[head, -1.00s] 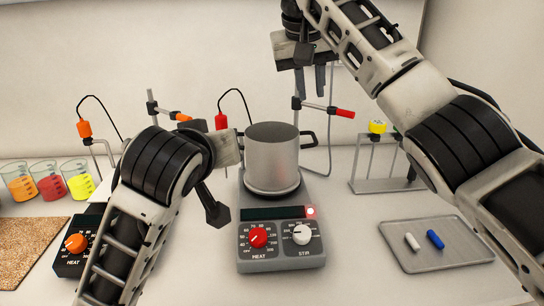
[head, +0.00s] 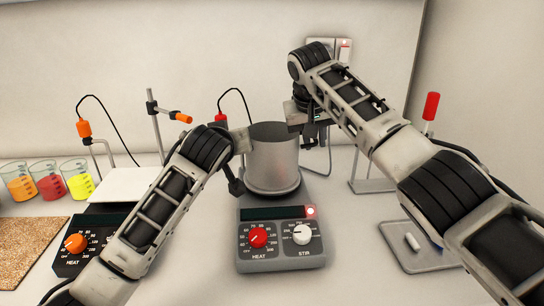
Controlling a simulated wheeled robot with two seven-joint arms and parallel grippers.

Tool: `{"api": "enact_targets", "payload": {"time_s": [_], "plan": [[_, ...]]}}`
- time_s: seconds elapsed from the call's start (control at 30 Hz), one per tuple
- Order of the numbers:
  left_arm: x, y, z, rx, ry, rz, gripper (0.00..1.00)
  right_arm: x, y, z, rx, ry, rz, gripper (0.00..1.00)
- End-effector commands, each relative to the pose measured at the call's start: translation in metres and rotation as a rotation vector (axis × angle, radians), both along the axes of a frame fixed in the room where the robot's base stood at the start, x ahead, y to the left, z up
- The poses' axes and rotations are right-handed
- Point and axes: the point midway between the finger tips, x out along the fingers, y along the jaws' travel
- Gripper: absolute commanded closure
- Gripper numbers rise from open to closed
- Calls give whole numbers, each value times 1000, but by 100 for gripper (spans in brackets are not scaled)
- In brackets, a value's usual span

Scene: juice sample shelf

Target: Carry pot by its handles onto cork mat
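The grey metal pot (head: 272,160) stands upright on the right-hand hot plate (head: 281,240); both its handles are hidden by my grippers. The cork mat (head: 30,250) lies flat at the left front, its left part cut off by the picture edge. My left gripper (head: 238,160) is at the pot's left side, where the left handle is; its fingertips are mostly hidden. My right gripper (head: 312,132) is lowered at the pot's right side near the rim. Its dark fingers show partly, and whether they are closed on the handle cannot be seen.
A second hot plate (head: 76,248) with a white top (head: 122,184) and orange knob stands between mat and pot. Several beakers (head: 50,186) of coloured liquid stand behind the mat. A clamp stand (head: 156,130) rises behind the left arm. A grey tray (head: 415,255) lies right, partly covered by my arm.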

Motion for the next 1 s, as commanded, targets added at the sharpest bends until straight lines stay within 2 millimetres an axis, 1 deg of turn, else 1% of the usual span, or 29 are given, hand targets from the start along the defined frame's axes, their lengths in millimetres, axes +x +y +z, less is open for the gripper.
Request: {"api": "enact_targets", "payload": {"time_s": [0.23, 0.27, 0.3, 0.33, 1.0], "plan": [[0, 0, 0, 0, -1, -1, 80, 0, 0, -1, 0, 1, 0, 80], [0, 0, 0, 0, -1, -1, 86, 0, 0, -1, 0, 1, 0, 86], [0, 0, 0, 0, 0, -1, 97, 0, 0, -1, 0, 1, 0, 97], [0, 0, 0, 0, 0, 0, 100, 0, 0, 0, 0, 1, 0, 100], [0, 0, 0, 0, 0, 0, 100, 0, 0, 0, 0, 0, -1, 100]]}}
